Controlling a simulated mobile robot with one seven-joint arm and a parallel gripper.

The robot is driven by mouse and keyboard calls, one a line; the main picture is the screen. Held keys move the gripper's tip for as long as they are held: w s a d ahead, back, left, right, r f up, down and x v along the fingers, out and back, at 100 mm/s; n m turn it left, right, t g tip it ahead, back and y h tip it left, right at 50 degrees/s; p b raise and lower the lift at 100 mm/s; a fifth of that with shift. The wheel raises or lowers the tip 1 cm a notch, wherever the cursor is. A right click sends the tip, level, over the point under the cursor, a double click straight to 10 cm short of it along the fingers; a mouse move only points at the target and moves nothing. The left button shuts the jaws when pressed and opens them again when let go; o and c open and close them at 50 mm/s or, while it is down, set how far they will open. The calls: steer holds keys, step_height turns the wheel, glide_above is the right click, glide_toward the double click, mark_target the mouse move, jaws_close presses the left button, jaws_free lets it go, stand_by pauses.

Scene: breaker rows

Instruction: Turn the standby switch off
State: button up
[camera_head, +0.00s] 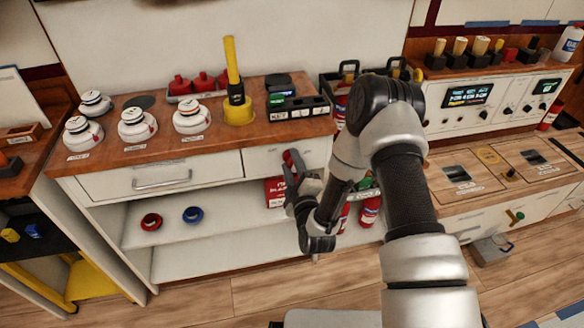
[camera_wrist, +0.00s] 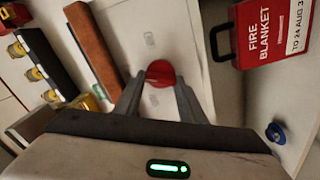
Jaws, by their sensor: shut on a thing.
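My gripper (camera_head: 297,180) is in front of the white cabinet, near the drawer front right of the handle. It is shut on a red rounded thing (camera_head: 290,159). In the wrist view the two fingers of my gripper (camera_wrist: 158,92) stand on either side of the red thing (camera_wrist: 160,72), against a white front. The fingers partly hide it, and I cannot tell whether it is fixed to that front. No readable label marks a standby switch. A pale control panel (camera_head: 488,108) with displays and black knobs stands at right, partly behind my arm.
A red fire blanket box (camera_head: 275,191) is close below my gripper; it also shows in the wrist view (camera_wrist: 270,36). The wooden counter (camera_head: 160,117) holds white round detectors (camera_head: 192,117) and a yellow pole in a base (camera_head: 238,112). Tape rolls (camera_head: 192,214) lie on the shelf.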

steer(key=n+b, duration=0.3)
steer(key=n, duration=0.2)
steer(key=shift+f, duration=0.1)
stand_by(0.5)
steer(key=o, duration=1)
steer(key=shift+o, duration=0.2)
